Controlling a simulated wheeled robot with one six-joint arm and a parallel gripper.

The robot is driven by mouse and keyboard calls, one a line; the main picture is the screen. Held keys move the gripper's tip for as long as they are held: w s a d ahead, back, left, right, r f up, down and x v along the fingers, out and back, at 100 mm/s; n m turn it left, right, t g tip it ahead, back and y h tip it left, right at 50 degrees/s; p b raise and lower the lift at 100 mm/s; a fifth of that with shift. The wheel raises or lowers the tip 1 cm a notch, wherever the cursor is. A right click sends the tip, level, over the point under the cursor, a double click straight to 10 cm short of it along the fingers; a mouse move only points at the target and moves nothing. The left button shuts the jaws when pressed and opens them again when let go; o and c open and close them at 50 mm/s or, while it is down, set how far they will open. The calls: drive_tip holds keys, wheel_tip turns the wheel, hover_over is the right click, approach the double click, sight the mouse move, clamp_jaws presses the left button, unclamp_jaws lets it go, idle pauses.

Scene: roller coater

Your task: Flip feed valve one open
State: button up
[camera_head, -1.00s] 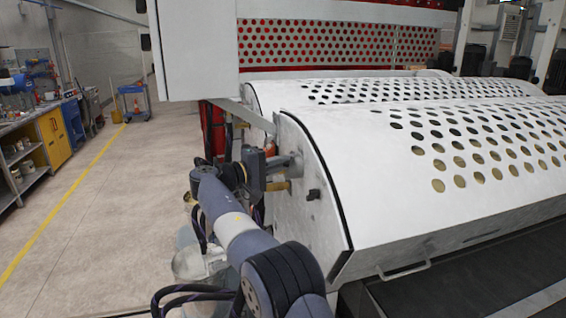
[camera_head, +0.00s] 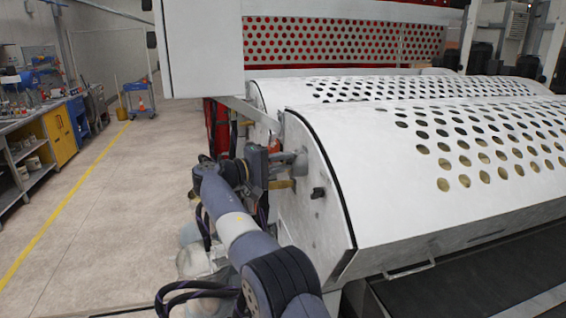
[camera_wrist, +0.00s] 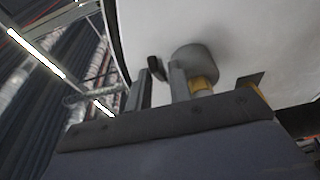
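The white end panel of the machine cover (camera_head: 315,225) carries a grey cylindrical fitting (camera_head: 298,163) and a small black knob (camera_head: 318,193). A yellow part (camera_head: 281,184), seemingly a valve handle, shows beside my gripper (camera_head: 268,168). In the wrist view the grey fitting (camera_wrist: 195,62) stands out from the white panel, with the yellow part (camera_wrist: 203,88) just below it. My gripper (camera_wrist: 215,85) is close to them, its fingers apart, with the yellow part seen between them. I cannot tell whether they touch it. No valve label is legible.
The perforated white cover (camera_head: 440,130) fills the right side. A white cabinet (camera_head: 200,50) hangs above left of my arm. A workbench with yellow doors (camera_head: 58,133) lines the far left. The floor (camera_head: 120,195) between is clear.

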drive_tip(key=shift+o, duration=1)
drive_tip(key=shift+r, duration=0.1)
drive_tip(key=v, duration=1.1)
drive_tip(key=shift+b, duration=0.3)
drive_tip(key=shift+d, duration=0.1)
drive_tip(key=shift+c, duration=0.3)
